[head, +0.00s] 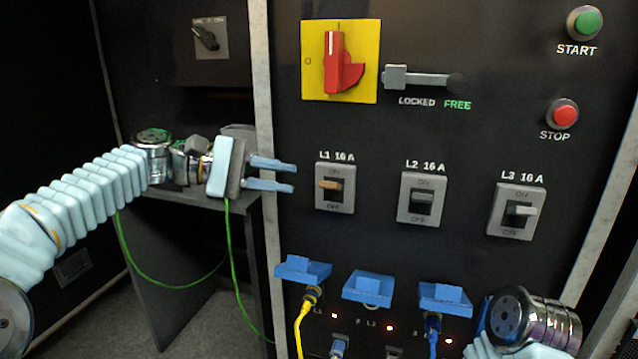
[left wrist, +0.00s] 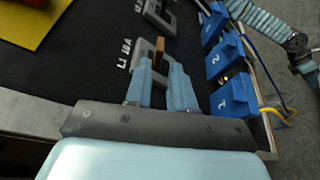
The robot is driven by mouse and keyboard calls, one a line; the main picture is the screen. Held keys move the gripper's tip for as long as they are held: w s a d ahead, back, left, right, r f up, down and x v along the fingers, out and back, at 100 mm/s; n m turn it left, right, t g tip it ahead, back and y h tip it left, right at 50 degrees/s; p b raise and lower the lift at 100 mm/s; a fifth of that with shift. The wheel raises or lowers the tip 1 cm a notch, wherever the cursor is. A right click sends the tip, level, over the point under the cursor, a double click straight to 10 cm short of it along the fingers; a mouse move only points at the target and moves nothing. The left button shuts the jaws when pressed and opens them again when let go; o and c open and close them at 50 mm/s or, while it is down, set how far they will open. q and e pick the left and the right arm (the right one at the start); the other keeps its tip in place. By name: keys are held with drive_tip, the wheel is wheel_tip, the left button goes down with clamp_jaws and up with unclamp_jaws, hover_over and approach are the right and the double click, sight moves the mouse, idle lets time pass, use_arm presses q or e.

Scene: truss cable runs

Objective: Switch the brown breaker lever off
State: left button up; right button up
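The brown breaker lever (head: 328,185) sticks out of the grey L1 16 A breaker plate (head: 347,202), between its ON and OFF marks and nearer ON. My left gripper (head: 294,178) is left of this plate, pointing at it, with a gap between its two light blue fingers and nothing held. In the left wrist view, the brown lever (left wrist: 159,52) shows just beyond the fingertips of my left gripper (left wrist: 161,68), roughly in line with the gap. I cannot tell whether they touch. My right arm shows at the bottom right; its gripper is out of view.
The L2 lever (head: 423,196) and L3 lever (head: 521,210) stand to the right. A red rotary switch (head: 342,65) is above, with a grey latch (head: 420,78) beside it. Blue socket covers (head: 303,269) jut out below, with yellow (head: 303,325) and blue cables. A metal frame post (head: 262,120) borders the panel.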

sight(331, 186)
use_arm(q)
drive_tip(key=d, duration=0.3)
drive_tip(key=d+f, duration=0.1)
drive_tip(key=d, duration=0.3)
drive_tip(key=shift+f, duration=0.15)
drive_tip(key=shift+c, duration=0.3)
clamp_jaws()
